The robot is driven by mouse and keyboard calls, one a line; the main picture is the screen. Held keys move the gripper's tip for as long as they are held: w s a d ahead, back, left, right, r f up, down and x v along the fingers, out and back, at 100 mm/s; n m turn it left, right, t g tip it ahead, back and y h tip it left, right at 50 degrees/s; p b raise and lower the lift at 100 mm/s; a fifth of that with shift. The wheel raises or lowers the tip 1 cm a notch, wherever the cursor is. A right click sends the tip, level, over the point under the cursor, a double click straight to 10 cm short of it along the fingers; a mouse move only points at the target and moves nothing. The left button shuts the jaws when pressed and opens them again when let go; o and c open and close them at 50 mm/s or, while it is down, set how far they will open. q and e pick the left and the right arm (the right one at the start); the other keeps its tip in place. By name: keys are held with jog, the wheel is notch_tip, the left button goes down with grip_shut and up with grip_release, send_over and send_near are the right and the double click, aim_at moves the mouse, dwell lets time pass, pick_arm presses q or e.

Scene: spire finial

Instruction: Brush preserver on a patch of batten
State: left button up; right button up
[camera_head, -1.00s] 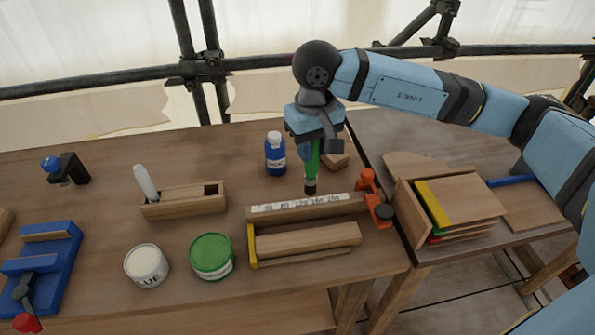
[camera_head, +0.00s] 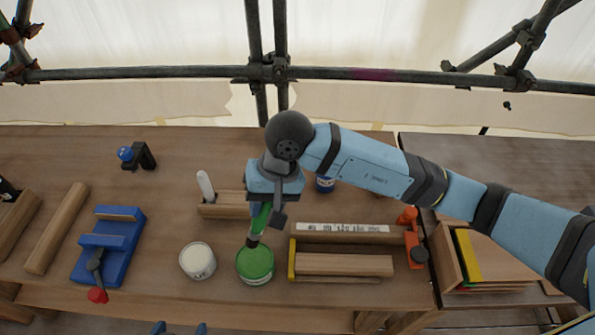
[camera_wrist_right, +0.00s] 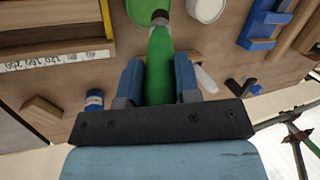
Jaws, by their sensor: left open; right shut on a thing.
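My right gripper (camera_head: 268,190) is shut on a green-handled brush (camera_head: 260,218), which points down with its dark tip at the far side of the green tin (camera_head: 255,266). The brush (camera_wrist_right: 161,65) and part of the green tin (camera_wrist_right: 146,8) also show in the right wrist view. I cannot tell if the tip touches the lid or liquid. A wooden batten-like piece (camera_head: 343,264) lies in a wooden holder with a yellow end, right of the tin. My left gripper (camera_head: 180,329) shows only its blue fingertips at the bottom edge, apart and empty.
A white tin (camera_head: 197,261) stands just left of the green tin. A numbered strip (camera_head: 343,228) and orange clamp (camera_head: 414,248) flank the holder. A blue vise-like fixture (camera_head: 110,245) and wood bar (camera_head: 57,228) are left. A blue bottle (camera_head: 325,184) is partly hidden behind my arm.

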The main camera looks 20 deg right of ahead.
aim_at(264, 219)
jog(key=shift+s+a+f, duration=0.1)
jog(key=shift+a, duration=0.25)
jog(key=shift+f, duration=0.3)
notch_tip(264, 219, down, 4)
jog(key=shift+s+r+b, duration=0.1)
jog(key=shift+r+b, duration=0.15)
jog(key=shift+b, duration=0.05)
jog(key=shift+f, duration=0.8)
jog(key=shift+f+b, duration=0.65)
jog(key=shift+b, duration=0.2)
jog(key=shift+f+b, duration=0.15)
jog(key=shift+b, duration=0.45)
dwell(2.0)
